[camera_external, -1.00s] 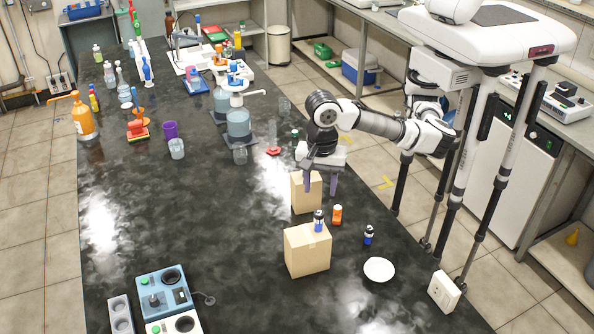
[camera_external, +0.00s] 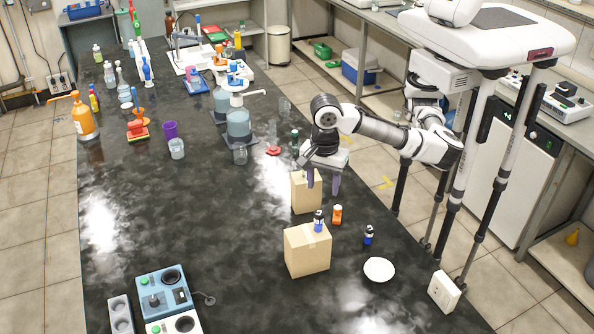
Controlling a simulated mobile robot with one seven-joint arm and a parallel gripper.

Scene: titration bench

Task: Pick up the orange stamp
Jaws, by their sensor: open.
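The orange stamp (camera_external: 337,215) is a small upright orange piece with a pale patch low on its side. It stands on the dark bench, just right of the near cardboard box. My gripper (camera_external: 323,183) points down with its two purple fingers apart and nothing visible between them. It is above and behind the stamp in the picture, in front of part of the far cardboard box (camera_external: 306,198), and not touching the stamp.
A blue and black stamp-like piece (camera_external: 318,221) shows at the near cardboard box (camera_external: 307,255). A similar one (camera_external: 368,236) stands to the right, near a white dish (camera_external: 379,269). The bench's right edge is close by. The bench left of the boxes is clear.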

